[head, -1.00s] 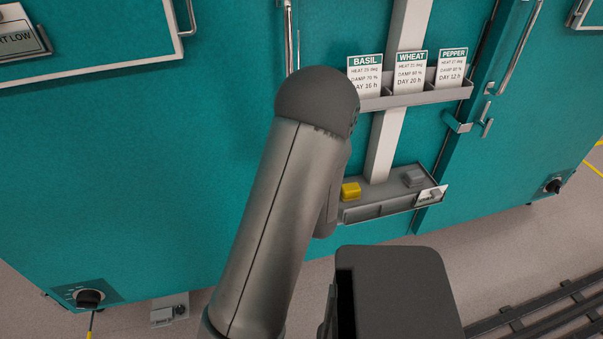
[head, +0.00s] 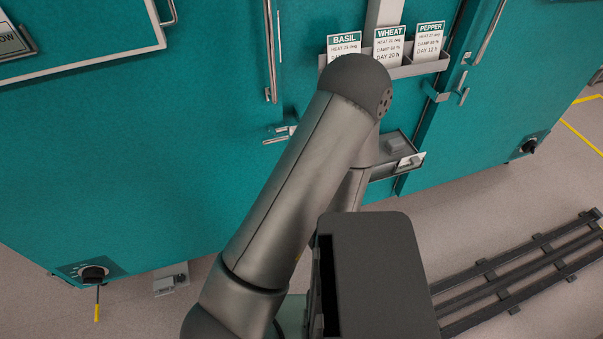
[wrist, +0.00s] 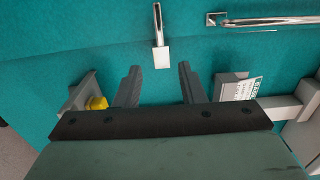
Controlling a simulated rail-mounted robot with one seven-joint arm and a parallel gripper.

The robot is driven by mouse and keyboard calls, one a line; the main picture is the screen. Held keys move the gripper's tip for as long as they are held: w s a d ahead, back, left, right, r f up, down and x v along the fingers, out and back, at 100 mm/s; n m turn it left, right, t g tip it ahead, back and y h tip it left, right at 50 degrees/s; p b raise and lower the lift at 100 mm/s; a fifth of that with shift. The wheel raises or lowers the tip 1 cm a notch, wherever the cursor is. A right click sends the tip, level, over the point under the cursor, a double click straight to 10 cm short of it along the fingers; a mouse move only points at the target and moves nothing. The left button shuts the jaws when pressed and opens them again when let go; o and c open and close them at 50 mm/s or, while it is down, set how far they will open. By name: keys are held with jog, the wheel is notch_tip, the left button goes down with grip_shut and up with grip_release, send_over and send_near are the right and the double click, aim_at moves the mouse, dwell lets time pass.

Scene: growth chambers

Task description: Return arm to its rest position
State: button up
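My gripper (wrist: 160,70) shows in the wrist view with its two dark fingers spread apart and nothing between them. It faces the teal chamber front (wrist: 60,40), and a metal latch handle (wrist: 158,45) appears just beyond the fingertips. In the head view my arm (head: 300,190) is bent, its dark rounded joint in front of the card rack. My gripper is hidden from the head view.
The card rack (head: 398,71) holds BASIL, WHEAT and PEPPER cards. A grey tray (head: 385,170) sits below, partly hidden by my arm. A yellow button (wrist: 96,103) shows in the wrist view. Dark rails (head: 530,270) run along the floor at right.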

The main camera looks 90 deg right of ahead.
jog(key=shift+v, duration=0.8)
